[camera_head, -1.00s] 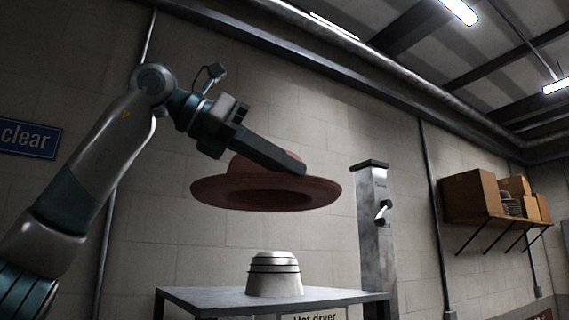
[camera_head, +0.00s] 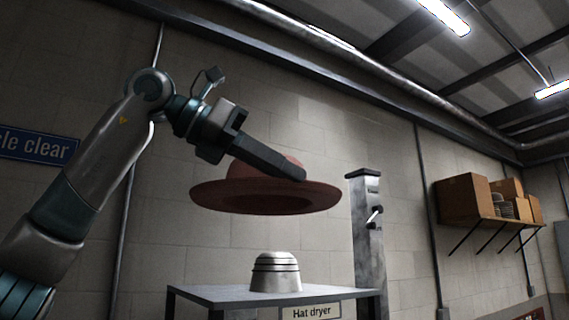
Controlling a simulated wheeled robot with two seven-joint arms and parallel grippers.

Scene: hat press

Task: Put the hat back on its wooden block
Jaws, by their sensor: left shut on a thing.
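A reddish-brown hat (camera_head: 222,193) with a wide brim hangs in the air, its open underside partly showing. Below the hat, a pale rounded block (camera_head: 275,273) with dark bands stands on a grey table (camera_head: 215,293) labelled "Hat dryer". A clear gap separates hat and block, and the hat is roughly above the block in the picture. Its wood is not evident from the colour. My right gripper is not in view.
A grey metal post (camera_head: 366,240) with a lever stands at the right of the table. A wall shelf (camera_head: 497,219) with cardboard boxes (camera_head: 463,197) is farther right. A blue sign (camera_head: 38,146) hangs on the wall at the left. The space between hat and block is free.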

